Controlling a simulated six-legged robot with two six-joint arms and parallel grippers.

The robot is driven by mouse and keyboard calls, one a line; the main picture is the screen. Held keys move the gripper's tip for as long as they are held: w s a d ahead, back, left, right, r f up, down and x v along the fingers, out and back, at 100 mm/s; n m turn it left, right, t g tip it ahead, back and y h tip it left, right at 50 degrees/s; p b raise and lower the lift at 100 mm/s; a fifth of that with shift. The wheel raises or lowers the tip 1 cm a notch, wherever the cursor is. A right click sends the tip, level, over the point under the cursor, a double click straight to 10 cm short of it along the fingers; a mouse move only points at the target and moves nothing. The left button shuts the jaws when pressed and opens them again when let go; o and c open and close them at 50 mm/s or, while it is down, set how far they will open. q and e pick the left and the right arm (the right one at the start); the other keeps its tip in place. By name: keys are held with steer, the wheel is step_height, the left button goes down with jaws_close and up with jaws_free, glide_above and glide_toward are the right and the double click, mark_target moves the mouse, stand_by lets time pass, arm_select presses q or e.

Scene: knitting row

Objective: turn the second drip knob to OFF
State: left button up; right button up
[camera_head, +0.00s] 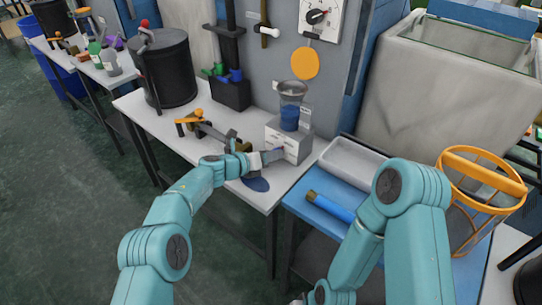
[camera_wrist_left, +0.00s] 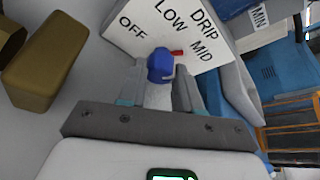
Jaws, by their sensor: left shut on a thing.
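A light grey box (camera_head: 296,149) with a clear cup of blue stuff stands on the white bench in the head view. In the left wrist view its white panel (camera_wrist_left: 222,24) reads DRIP, OFF, LOW and MID. A blue knob (camera_wrist_left: 160,64) sits at the panel's lower edge, and its red pointer (camera_wrist_left: 178,53) faces right, toward MID. My left gripper (camera_wrist_left: 160,75) is shut on this knob. In the head view my left gripper (camera_head: 271,156) is at the front of the box and hides the knob. My right arm shows at the right, but its gripper does not.
A blue table (camera_head: 297,205) with a grey tray (camera_head: 350,158) and a blue cylinder (camera_head: 331,207) stands right of the bench. An orange-rimmed basket (camera_head: 482,172) is further right. A clamp-like tool with orange parts (camera_head: 197,117) lies left of the box.

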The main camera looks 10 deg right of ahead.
arm_select(q)
steer(key=shift+w+f+n+h+b, duration=0.1)
steer(key=shift+n+h+b, duration=0.2)
steer(key=shift+n+b, duration=0.25)
steer(key=o, duration=1)
steer(key=shift+o, duration=0.2)
steer(key=shift+a, duration=0.15)
steer(key=v, duration=1.6)
steer(key=shift+r+p, duration=0.2)
steer(key=shift+p, duration=0.25)
steer(key=shift+w+a, duration=0.1)
steer(key=shift+a, duration=0.05)
